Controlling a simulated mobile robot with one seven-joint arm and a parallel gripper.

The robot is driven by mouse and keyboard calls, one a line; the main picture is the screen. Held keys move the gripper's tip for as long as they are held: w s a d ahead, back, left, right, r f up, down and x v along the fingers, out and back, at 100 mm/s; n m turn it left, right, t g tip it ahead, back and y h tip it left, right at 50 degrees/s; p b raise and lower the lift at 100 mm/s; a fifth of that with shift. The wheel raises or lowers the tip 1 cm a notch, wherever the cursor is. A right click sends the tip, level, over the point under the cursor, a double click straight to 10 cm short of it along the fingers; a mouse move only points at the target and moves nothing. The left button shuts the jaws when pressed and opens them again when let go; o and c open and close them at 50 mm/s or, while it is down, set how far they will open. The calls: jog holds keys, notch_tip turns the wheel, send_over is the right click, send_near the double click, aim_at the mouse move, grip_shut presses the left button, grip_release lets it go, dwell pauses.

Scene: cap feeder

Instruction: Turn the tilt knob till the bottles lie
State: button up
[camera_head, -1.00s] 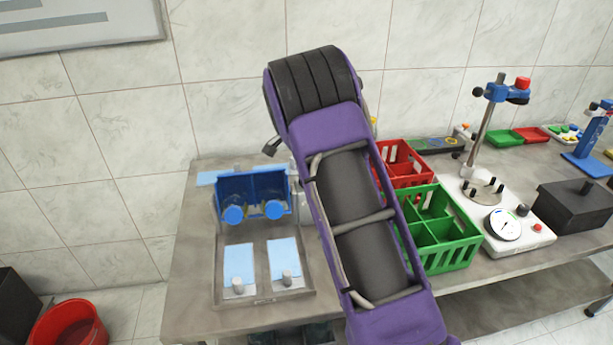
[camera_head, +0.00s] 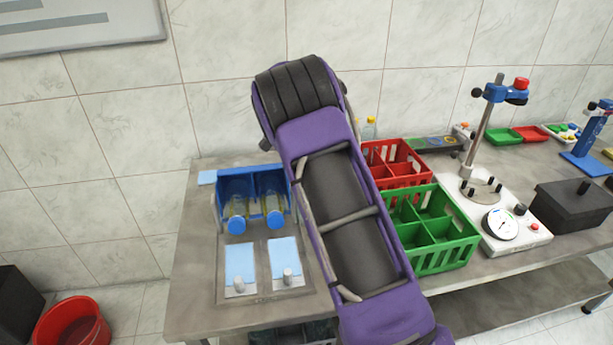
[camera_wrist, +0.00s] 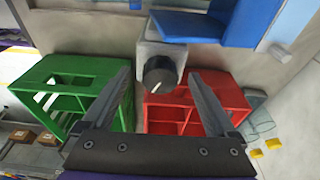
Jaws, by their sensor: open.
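Two clear bottles with blue caps lie in the blue cradle (camera_head: 252,183) on the left of the bench. The left bottle (camera_head: 237,206) and right bottle (camera_head: 272,203) show their sides, with caps towards the front; whether they lie fully flat I cannot tell. In the wrist view the black tilt knob (camera_wrist: 160,73), with a white mark, sits on a grey block beside the blue cradle (camera_wrist: 190,26). My gripper (camera_wrist: 160,78) is open, one finger each side of the knob, with visible gaps. In the head view my arm hides the knob.
A green crate (camera_head: 452,262) and a red crate (camera_head: 427,174) stand right of my arm. Two light blue pads (camera_head: 239,262) with small pegs lie in front of the cradle. A white gauge stand (camera_head: 530,238) is further right.

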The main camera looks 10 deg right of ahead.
jog(key=shift+r, duration=3.5)
